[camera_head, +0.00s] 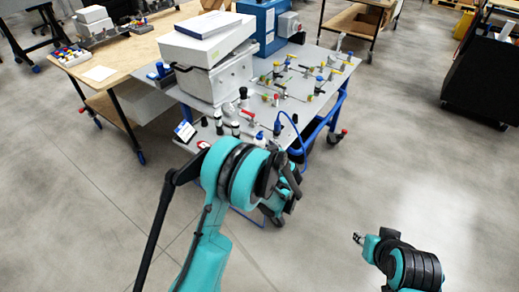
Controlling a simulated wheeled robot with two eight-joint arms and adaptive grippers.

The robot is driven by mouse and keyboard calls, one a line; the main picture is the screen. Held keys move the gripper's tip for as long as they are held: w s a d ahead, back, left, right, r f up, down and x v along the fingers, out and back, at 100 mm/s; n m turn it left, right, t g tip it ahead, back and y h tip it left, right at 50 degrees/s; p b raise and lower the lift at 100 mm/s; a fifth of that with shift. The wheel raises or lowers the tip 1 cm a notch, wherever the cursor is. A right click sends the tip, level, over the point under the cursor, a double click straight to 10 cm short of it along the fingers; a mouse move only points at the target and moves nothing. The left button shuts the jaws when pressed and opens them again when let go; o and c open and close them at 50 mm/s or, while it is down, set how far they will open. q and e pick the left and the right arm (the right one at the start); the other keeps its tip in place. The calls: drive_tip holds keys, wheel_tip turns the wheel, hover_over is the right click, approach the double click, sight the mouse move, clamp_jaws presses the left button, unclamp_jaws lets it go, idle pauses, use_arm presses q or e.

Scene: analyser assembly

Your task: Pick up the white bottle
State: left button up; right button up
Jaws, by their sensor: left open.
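A small white bottle-like item with a blue top (260,139) stands near the front edge of the grey analyser table, just beyond my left arm; I cannot tell for sure that it is the white bottle. My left gripper (289,187) is at the end of the teal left arm, in front of the table's front edge. Its jaws are open and partly hidden by the wrist, and no held thing shows. My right gripper (358,239) is low at the right over bare floor, away from the table. It is too small to tell its jaw state.
Dark bottles (219,124) stand beside the white item. The grey table (310,105) carries valves and fittings, a grey case with white boxes (206,42) and a blue unit (263,24). A blue hose (295,130) loops near the front.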

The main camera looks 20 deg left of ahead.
use_arm(q)
drive_tip(key=x, duration=0.3)
drive_tip(key=shift+w+a+f+b, duration=0.1)
drive_tip(key=shift+f+b, duration=0.1)
drive_tip(key=shift+b, duration=0.15)
drive_tip(key=shift+r, duration=0.15)
drive_tip(key=shift+c, duration=0.3)
clamp_jaws()
